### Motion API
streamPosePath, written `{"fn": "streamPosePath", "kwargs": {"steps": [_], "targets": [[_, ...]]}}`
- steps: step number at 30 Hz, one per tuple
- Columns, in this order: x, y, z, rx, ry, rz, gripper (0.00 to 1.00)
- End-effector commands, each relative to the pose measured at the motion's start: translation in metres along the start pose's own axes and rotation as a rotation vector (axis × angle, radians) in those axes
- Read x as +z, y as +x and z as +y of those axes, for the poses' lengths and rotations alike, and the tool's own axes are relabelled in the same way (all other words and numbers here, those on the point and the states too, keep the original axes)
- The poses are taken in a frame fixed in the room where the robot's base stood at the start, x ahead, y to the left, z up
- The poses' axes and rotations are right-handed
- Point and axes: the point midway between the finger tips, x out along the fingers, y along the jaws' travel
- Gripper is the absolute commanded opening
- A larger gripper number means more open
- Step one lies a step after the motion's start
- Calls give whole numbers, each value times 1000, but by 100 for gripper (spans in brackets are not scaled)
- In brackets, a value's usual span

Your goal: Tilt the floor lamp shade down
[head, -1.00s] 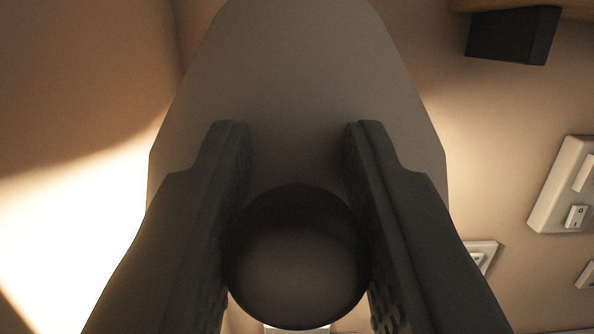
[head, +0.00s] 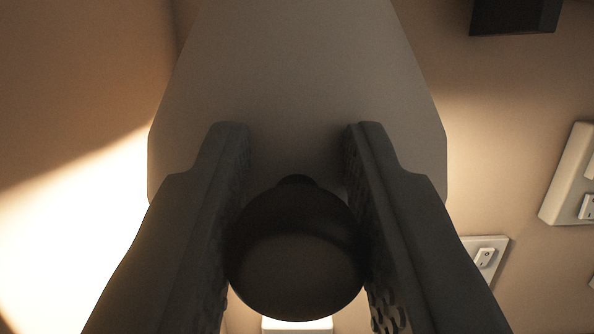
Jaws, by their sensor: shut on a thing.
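The floor lamp shade (head: 298,80) is a large grey-beige cone that fills the upper middle of the head view. A round black knob (head: 295,262) sits below it, with a short dark neck at its top towards the shade. My gripper (head: 297,150) has one dark finger on each side of the knob and is shut on it. The fingertips reach up in front of the shade. The lamp's pole is not in view.
Bright lamplight falls on the wall at the left. White switch plates (head: 484,256) and (head: 572,178) are on the wall at the right. A dark block (head: 514,15) is at the top right.

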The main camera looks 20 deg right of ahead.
Motion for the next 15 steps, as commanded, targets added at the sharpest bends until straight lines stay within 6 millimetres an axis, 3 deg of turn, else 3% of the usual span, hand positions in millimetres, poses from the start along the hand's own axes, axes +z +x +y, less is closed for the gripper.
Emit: {"fn": "streamPosePath", "kwargs": {"steps": [11, 12, 15], "targets": [[2, 0, 0, -1, -1, -3, 0], [2, 0, 0, -1, -1, -3, 29], [2, 0, 0, 0, -1, -2, 48]]}}
